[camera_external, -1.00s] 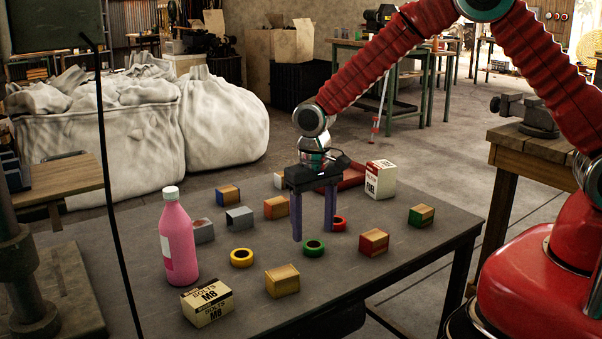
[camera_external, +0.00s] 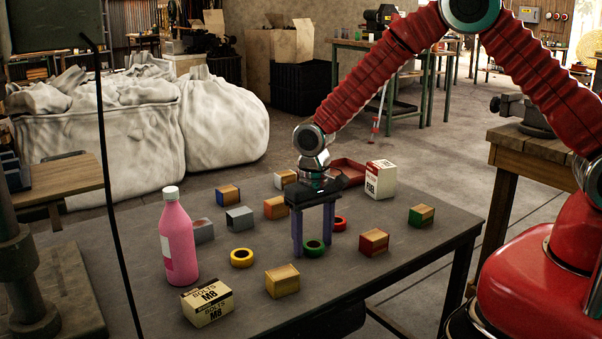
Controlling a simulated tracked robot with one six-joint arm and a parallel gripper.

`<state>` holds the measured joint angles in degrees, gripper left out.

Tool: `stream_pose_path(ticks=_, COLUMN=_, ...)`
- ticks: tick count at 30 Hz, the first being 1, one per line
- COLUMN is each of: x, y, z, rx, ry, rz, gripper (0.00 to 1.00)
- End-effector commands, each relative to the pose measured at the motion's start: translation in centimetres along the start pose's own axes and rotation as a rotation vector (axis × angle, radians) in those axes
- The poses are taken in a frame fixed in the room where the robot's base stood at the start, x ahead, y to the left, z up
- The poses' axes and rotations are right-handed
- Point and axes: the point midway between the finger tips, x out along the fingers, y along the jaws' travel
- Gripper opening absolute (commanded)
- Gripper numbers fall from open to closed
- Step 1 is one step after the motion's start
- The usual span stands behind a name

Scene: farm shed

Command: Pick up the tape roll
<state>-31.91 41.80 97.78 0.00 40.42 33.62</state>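On the table (camera_external: 225,305) are several small wooden boxes, including one in front (camera_external: 282,281) and one at right (camera_external: 374,242). A pink bottle (camera_external: 178,240), an M8 bolts box (camera_external: 207,302), a white carton (camera_external: 380,180) and a red tray (camera_external: 349,172) also stand there.

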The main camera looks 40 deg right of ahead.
Motion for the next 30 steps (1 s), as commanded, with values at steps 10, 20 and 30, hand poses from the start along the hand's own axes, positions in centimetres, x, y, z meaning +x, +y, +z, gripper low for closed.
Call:
stream_pose_path(ticks=10, x=0.0, y=0.0, z=0.0, rx=0.000, ry=0.000, rz=0.000, gripper=0.32)
stream_pose_path(ticks=20, x=0.0, y=0.0, z=0.0, rx=0.000, ry=0.000, rz=0.000, gripper=0.17)
stream_pose_path(ticks=30, x=-1.7, y=-0.1, z=-0.1, rx=0.000, ry=0.003, rz=-0.002, gripper=0.17)
